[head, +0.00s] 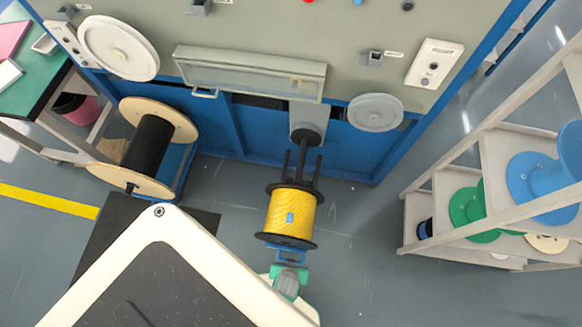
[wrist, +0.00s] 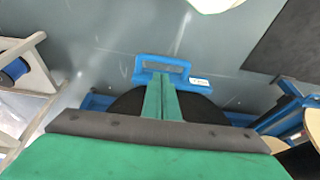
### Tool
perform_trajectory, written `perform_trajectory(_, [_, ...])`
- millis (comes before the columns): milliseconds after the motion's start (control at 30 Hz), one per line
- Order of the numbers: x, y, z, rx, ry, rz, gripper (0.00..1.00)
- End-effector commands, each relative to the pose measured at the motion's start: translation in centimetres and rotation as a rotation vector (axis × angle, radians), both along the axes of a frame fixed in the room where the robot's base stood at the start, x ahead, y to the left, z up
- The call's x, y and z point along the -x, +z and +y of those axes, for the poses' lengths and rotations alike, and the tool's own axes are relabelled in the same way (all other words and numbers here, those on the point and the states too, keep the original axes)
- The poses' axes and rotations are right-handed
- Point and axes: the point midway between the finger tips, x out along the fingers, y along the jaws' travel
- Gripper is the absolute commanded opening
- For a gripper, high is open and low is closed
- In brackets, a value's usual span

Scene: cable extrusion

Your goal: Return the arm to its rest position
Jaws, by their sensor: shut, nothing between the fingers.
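My gripper (wrist: 161,95) is shut and empty in the wrist view, its two green fingers pressed together. The fingers overlap a blue bracket (wrist: 146,68) with a slot and a white label, and the dark round flange (wrist: 205,108) behind them. I cannot tell whether the fingers touch either. In the head view my gripper (head: 288,272) is at the lower middle, just below the yellow cable spool (head: 291,212). The spool has black flanges and sits on a dark spindle at the machine's front. Part of my arm is hidden in the head view.
The grey and blue machine (head: 240,135) fills the back. A wooden-flanged reel (head: 159,113) of black cable stands at the left. A shelf (head: 465,195) with blue and green spools stands at the right. Grey floor (head: 365,265) lies clear between spool and shelf.

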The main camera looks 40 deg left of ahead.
Motion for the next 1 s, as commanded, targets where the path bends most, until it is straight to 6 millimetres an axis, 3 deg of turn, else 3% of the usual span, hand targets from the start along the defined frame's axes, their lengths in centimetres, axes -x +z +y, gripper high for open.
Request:
perform_trajectory(200, [0.7, 2.9, -0.4, -0.001, 0.005, -0.001, 0.00])
perform_trajectory(633, [1.0, 4.0, -0.5, -0.002, 0.006, -0.005, 0.00])
perform_trajectory(733, [0.8, 5.1, -0.8, -0.014, -0.018, -0.041, 0.00])
perform_trajectory(867, [0.1, 9.1, -1.9, -0.052, -0.097, -0.168, 0.00])
perform_trajectory(1000, [-1.0, 16.5, -3.6, -0.106, -0.215, -0.371, 0.00])
